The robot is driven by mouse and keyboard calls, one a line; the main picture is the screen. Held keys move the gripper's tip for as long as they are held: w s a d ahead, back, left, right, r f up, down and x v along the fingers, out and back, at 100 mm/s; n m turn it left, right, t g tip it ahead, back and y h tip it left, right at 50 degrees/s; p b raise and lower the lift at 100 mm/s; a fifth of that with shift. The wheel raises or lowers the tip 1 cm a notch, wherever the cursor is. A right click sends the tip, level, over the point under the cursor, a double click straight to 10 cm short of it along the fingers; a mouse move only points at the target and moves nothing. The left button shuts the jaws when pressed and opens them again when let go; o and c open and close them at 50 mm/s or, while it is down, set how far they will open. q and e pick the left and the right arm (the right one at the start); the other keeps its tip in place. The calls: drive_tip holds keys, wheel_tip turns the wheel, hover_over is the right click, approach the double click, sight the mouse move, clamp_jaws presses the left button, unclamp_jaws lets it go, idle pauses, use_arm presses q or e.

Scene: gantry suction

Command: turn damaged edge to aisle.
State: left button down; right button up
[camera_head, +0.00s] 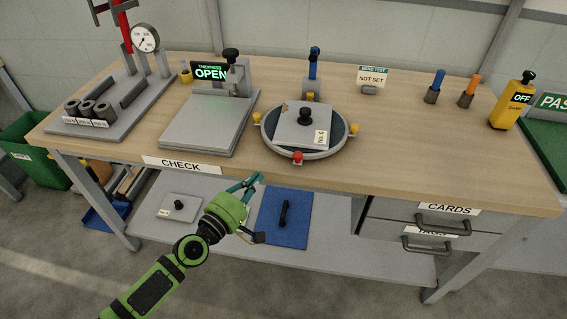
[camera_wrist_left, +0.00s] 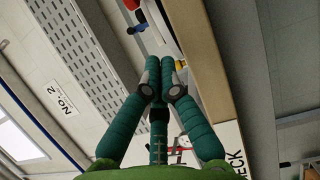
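A square grey plate (camera_head: 290,125) with a black knob and a small white label lies on a round turntable (camera_head: 272,146) on the bench. A brownish patch (camera_head: 285,108), perhaps the damaged edge, shows at the plate's far left side. The turntable has one red handle (camera_head: 298,158) at the front and yellow handles (camera_head: 353,129) around its rim. My left gripper (camera_head: 259,178) is in front of the bench edge, below and left of the turntable, touching nothing visible. In the left wrist view its fingertips (camera_wrist_left: 160,66) meet with nothing between them. My right gripper is out of view.
A flat press plate marked OPEN (camera_head: 205,125) stands left of the turntable, and a dial gauge stand (camera_head: 145,38) beyond it. Blue and orange tools (camera_head: 467,92) and a yellow OFF unit (camera_head: 510,105) are at right. The bench's front edge (camera_head: 380,185) lies near my gripper.

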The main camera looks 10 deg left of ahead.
sight(283, 171)
use_arm(q)
drive_tip(key=x, duration=0.6)
drive_tip(key=shift+w+d+p, duration=0.15)
drive_tip(key=shift+d+p, duration=0.05)
drive_tip(key=shift+d, duration=0.4)
drive_tip(key=shift+w+d+p, duration=0.15)
drive_tip(key=shift+d, duration=0.45)
drive_tip(key=shift+w+d, duration=0.15)
drive_tip(key=shift+d, duration=0.4)
drive_tip(key=shift+d, duration=0.1)
